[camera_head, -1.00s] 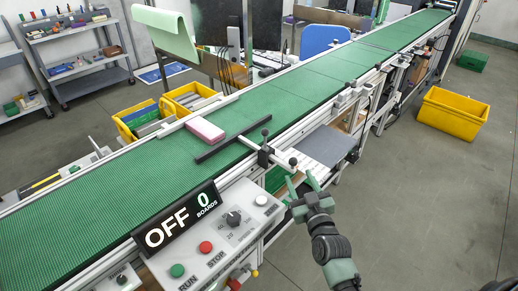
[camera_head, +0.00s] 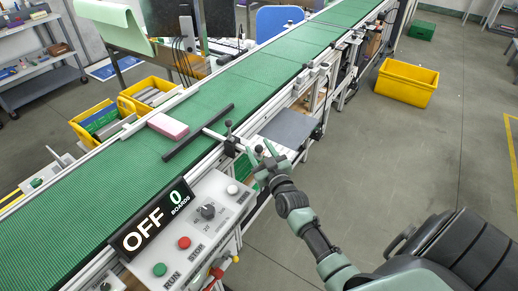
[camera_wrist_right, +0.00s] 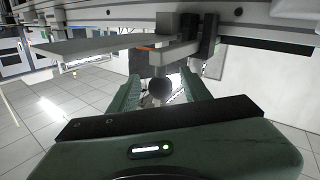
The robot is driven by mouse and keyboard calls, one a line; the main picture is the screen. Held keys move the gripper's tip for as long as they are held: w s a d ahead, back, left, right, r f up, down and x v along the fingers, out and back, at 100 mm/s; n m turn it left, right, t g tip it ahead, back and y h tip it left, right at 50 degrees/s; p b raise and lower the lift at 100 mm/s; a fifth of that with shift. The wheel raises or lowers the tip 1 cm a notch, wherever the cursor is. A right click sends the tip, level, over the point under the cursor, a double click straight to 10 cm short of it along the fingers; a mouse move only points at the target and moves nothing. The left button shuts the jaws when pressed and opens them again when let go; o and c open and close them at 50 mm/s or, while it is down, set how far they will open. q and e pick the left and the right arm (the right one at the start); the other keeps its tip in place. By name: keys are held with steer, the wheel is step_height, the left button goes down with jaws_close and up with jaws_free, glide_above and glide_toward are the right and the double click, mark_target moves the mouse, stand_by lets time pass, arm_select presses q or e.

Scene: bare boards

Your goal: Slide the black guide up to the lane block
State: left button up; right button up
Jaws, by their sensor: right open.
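The black guide (camera_head: 198,132) is a long bar lying at a slant on the green belt. A pale rod runs from it through a black clamp (camera_head: 229,141) at the belt's near edge and ends in a dark round knob (camera_wrist_right: 160,90). A pink block (camera_head: 167,126), which I take as the lane block, lies left of the guide, with a narrow strip of belt between them. My right gripper (camera_head: 262,152) is open at the rod's outer end. In the wrist view, its fingers (camera_wrist_right: 160,80) stand either side of the knob; contact is unclear. My left gripper is not in view.
A pale rail (camera_head: 150,117) runs along the belt's far side. The control box (camera_head: 200,215) with a sign reading OFF and 0 boards stands at the near side. A grey shelf (camera_head: 287,130) sits beyond my right gripper. A yellow bin (camera_head: 406,83) stands on open floor at right.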

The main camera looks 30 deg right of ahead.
jaws_close()
stand_by(1.4)
